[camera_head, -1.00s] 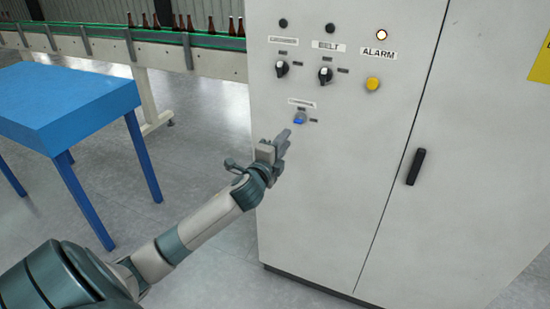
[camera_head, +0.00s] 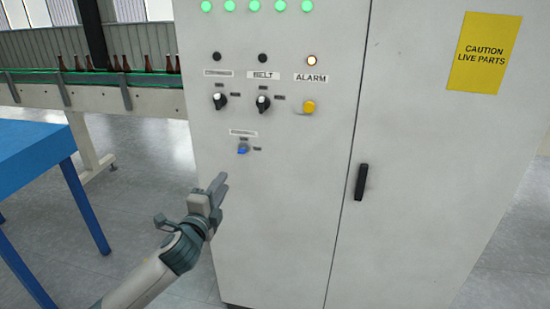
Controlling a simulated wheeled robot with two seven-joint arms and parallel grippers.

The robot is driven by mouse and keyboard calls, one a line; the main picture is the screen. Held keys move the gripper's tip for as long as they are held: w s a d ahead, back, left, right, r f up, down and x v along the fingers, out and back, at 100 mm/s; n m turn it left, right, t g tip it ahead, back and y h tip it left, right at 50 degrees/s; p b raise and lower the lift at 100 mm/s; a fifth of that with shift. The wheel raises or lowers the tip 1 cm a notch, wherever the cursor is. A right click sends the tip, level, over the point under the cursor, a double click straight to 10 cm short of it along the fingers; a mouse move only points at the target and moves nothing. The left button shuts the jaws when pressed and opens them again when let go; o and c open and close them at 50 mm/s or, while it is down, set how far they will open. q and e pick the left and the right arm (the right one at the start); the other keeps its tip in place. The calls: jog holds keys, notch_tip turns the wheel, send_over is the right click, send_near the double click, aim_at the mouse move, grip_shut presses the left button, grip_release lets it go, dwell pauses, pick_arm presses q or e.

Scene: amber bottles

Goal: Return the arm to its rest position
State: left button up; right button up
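My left arm (camera_head: 146,282) comes in from the bottom left. My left gripper (camera_head: 219,184) points up and right in front of the lower left part of the grey control cabinet (camera_head: 285,215). It is below the blue switch (camera_head: 243,150) and apart from it in the picture. I see its fingers nearly edge-on, close together, and cannot tell whether they are open or shut. Nothing shows between them. My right gripper is not in view.
A blue table (camera_head: 38,145) stands at the left. Behind it runs a conveyor (camera_head: 95,97) with several amber bottles (camera_head: 125,63). The cabinet has black knobs (camera_head: 263,103), a yellow button (camera_head: 308,107), a lit alarm lamp (camera_head: 311,61) and a black door handle (camera_head: 361,182).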

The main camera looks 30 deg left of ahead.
pick_arm(q)
jog(key=shift+f, duration=0.1)
